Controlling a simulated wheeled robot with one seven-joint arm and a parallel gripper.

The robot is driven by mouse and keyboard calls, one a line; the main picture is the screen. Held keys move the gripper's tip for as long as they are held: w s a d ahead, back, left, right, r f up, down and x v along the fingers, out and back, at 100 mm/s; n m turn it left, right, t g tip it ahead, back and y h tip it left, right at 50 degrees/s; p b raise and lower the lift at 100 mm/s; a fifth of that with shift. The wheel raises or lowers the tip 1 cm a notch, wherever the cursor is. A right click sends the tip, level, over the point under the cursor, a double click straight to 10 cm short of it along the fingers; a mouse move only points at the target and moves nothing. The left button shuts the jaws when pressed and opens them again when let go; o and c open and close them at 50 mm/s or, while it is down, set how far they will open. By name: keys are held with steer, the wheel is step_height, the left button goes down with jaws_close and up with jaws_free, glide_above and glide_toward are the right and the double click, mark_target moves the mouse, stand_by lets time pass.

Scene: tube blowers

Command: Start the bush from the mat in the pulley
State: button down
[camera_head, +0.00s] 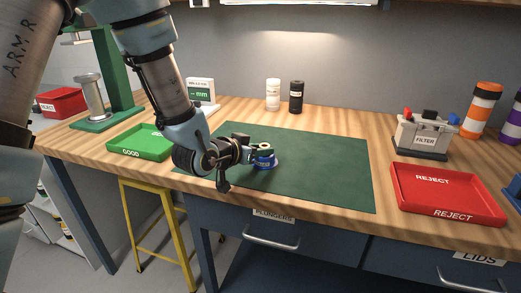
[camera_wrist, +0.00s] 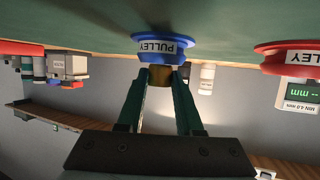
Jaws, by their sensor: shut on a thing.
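My gripper (camera_wrist: 158,77) is shut on a small brass-coloured bush (camera_wrist: 158,73), seen between the green fingertips in the wrist view. The blue pulley (camera_wrist: 165,46) is right at the bush, its PULLEY label facing the camera. In the head view my gripper (camera_head: 262,148) is over the blue pulley (camera_head: 265,163), which sits on the green mat (camera_head: 320,175). The bush meets or overlaps the pulley's middle; I cannot tell whether it is in the bore. A red pulley (camera_wrist: 290,58) shows at the right of the wrist view.
A green GOOD tray (camera_head: 140,143) lies left of the mat and a red REJECT tray (camera_head: 446,195) lies right. A white jar (camera_head: 273,94) and a black jar (camera_head: 296,96) stand behind. A FILTER box (camera_head: 423,137) is at right. The mat's right part is clear.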

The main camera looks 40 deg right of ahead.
steer(key=shift+f+b, duration=0.3)
steer(key=shift+f, duration=0.05)
steer(key=shift+r, duration=0.2)
steer(key=shift+r+p, duration=0.3)
steer(key=shift+r, duration=0.05)
steer(key=shift+b, duration=0.6)
stand_by(1.5)
steer(key=shift+f+b, duration=0.6)
